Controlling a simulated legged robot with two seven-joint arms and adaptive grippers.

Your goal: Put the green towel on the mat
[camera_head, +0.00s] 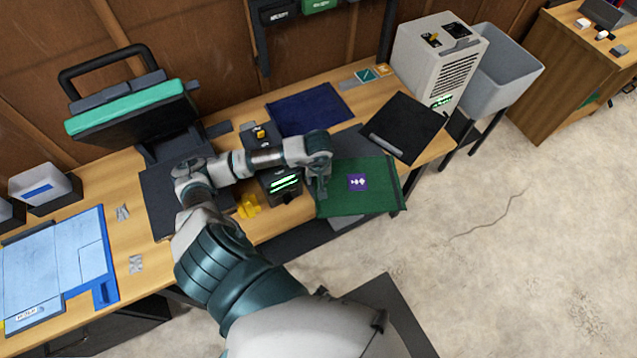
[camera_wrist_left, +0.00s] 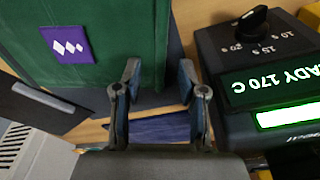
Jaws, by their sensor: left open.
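The green towel (camera_head: 378,190), with a purple patch, lies at the front edge of the workbench and appears to reach past it; it also fills the upper left of the left wrist view (camera_wrist_left: 120,45). My left gripper (camera_head: 320,192) is open at the towel's left side. In the left wrist view its two fingers (camera_wrist_left: 158,95) are apart near the towel's edge, with nothing clearly held. Dark flat pieces that could be the mat are a navy one (camera_head: 311,108) and a black one (camera_head: 407,127) behind the towel; I cannot tell which it is. My right gripper is not seen.
A black box with a lit green display (camera_head: 285,183) stands close left of my gripper, beside a yellow object (camera_head: 248,206). A heat press (camera_head: 135,115) stands at the left. A white machine (camera_head: 440,60) and grey bin (camera_head: 500,75) stand at the back right.

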